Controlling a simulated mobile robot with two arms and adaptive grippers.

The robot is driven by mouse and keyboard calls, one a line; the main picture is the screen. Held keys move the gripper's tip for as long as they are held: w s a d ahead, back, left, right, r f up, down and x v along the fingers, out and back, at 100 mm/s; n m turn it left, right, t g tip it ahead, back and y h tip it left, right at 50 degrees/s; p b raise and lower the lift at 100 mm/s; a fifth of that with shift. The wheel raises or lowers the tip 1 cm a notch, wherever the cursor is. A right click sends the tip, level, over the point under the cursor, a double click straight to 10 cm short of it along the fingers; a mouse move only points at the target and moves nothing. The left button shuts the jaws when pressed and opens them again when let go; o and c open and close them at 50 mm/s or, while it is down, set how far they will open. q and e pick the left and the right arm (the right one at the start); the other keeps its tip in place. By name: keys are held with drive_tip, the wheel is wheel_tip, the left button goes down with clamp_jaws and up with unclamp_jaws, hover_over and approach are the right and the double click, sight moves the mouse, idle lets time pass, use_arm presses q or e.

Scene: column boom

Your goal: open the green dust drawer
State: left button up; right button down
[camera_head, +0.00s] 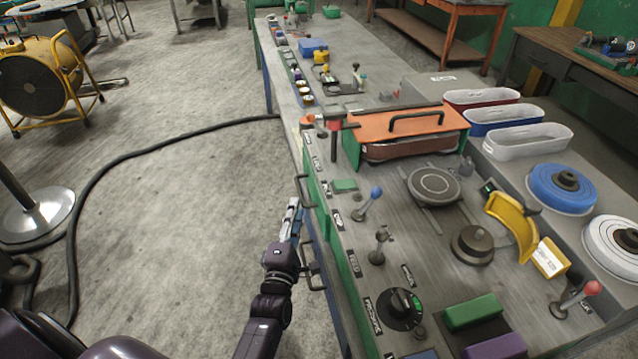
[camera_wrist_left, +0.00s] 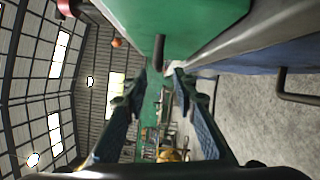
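The green drawer front (camera_wrist_left: 175,25) fills the top of the left wrist view, with a dark bar handle (camera_wrist_left: 158,52) on it. In the head view the handle (camera_head: 303,191) is on the bench's left side, and the drawer front is seen at a steep angle. My left gripper (camera_wrist_left: 159,76) is open, its two fingers apart on either side of the handle's line. It does not visibly grip the handle. In the head view the left gripper (camera_head: 292,212) is right beside the handle. Whether it touches is unclear. My right gripper is not in view.
A second handle (camera_head: 313,276) is nearer on the bench side; a blue front (camera_wrist_left: 265,40) with its own handle (camera_wrist_left: 292,88) lies beside the green one. The bench top (camera_head: 385,215) is crowded with levers and knobs. A cable (camera_head: 150,150) crosses the open floor.

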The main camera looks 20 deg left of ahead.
sight(300, 191)
use_arm(q)
drive_tip(key=b+x, duration=0.3)
drive_tip(key=x, duration=0.3)
drive_tip(key=shift+w+a, duration=0.1)
drive_tip(key=shift+w, duration=0.2)
drive_tip(key=shift+w+r, duration=0.15)
drive_tip(key=c, duration=0.7)
clamp_jaws()
drive_tip(key=shift+a, duration=0.1)
